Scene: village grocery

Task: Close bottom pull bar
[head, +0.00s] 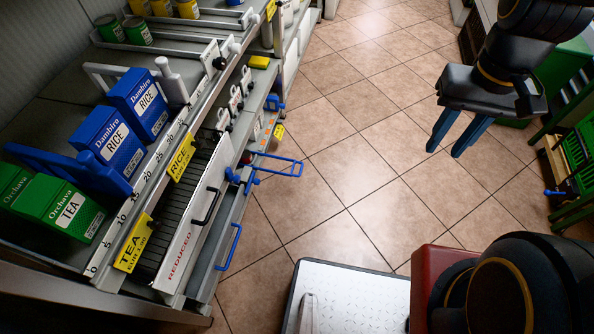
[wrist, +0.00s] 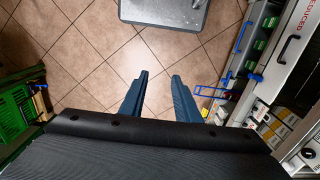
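A blue pull bar (head: 298,164) sticks out over the aisle from the lower front of the shelf unit, swung away from it. It also shows in the wrist view (wrist: 207,97), at the right. A second blue bar (head: 236,247) lies along the front of the lowest drawer, nearer to me; the wrist view shows it at upper right (wrist: 240,37). I cannot tell for sure which is the bottom pull bar. My gripper (head: 445,153) hangs over the aisle, to the right of both bars and well apart from them. Its two blue fingers (wrist: 160,75) are spread, with nothing between them.
The drawer with the black handle (head: 207,206) is above the lowest one. Rice boxes (head: 138,104) and a tea box (head: 62,208) stand on the shelf. A green crate (head: 580,150) stands at right. The tiled aisle (head: 340,110) between is free.

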